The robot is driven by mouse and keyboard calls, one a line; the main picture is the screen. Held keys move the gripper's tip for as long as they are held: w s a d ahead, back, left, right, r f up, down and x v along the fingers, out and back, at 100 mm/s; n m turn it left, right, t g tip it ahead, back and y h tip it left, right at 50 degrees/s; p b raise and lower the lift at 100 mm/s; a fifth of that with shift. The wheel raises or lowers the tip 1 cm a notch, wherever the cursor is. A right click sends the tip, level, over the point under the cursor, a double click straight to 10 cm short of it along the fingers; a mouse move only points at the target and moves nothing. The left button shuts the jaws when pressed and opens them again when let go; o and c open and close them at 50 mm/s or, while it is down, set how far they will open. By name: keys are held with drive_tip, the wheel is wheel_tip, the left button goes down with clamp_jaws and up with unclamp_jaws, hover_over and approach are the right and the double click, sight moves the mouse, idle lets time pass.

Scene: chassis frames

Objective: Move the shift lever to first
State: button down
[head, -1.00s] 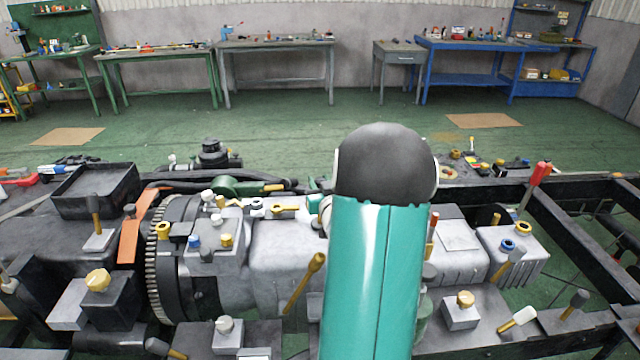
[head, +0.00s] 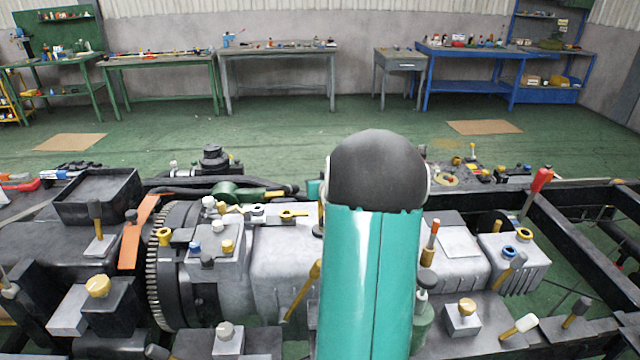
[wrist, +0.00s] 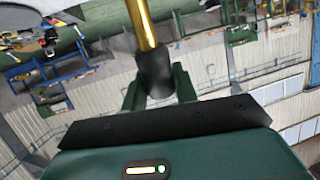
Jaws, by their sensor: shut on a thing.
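In the wrist view the shift lever shows as a gold rod (wrist: 145,22) with a dark grip (wrist: 153,72) at its near end. My gripper (wrist: 157,85) is shut on that dark grip, with a green finger on either side of it. The rod leans slightly in the picture and runs out of the top edge. In the head view my teal arm and its dark joint hide my gripper and the held lever, so the lever's base and gate position cannot be seen.
A grey gearbox housing (head: 280,255) lies across the chassis.

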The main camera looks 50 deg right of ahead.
drive_tip(key=c, duration=1.1)
unclamp_jaws()
drive_tip(key=shift+w+f, duration=0.1)
drive_tip(key=shift+f, duration=0.05)
drive_tip(key=v, duration=1.4)
drive_tip(key=shift+d, duration=0.1)
drive_tip(key=w+a+r+n+g+y, duration=0.1)
drive_tip(key=w+a+r, duration=0.15)
drive_tip(key=a, duration=0.75)
drive_tip(key=w+a+r+n+g+y, duration=0.1)
drive_tip(key=w+a+r+n, duration=0.15)
drive_tip(key=a, duration=0.75)
drive_tip(key=s+a+n+g+y, duration=0.1)
drive_tip(key=s+a, duration=0.3)
drive_tip(key=a, duration=0.4)
drive_tip(key=s+a+f+n+g+y, duration=0.1)
drive_tip(key=s+a+n+y, duration=0.1)
drive_tip(key=a, duration=0.6)
drive_tip(key=s+a+n+g+y, duration=0.1)
drive_tip(key=s+a+y, duration=0.2)
drive_tip(key=s+a, duration=0.3)
drive_tip(key=shift+a+f+n+g, duration=0.15)
drive_tip(key=shift+a+n+g, duration=0.2)
drive_tip(key=shift+a, duration=1.05)
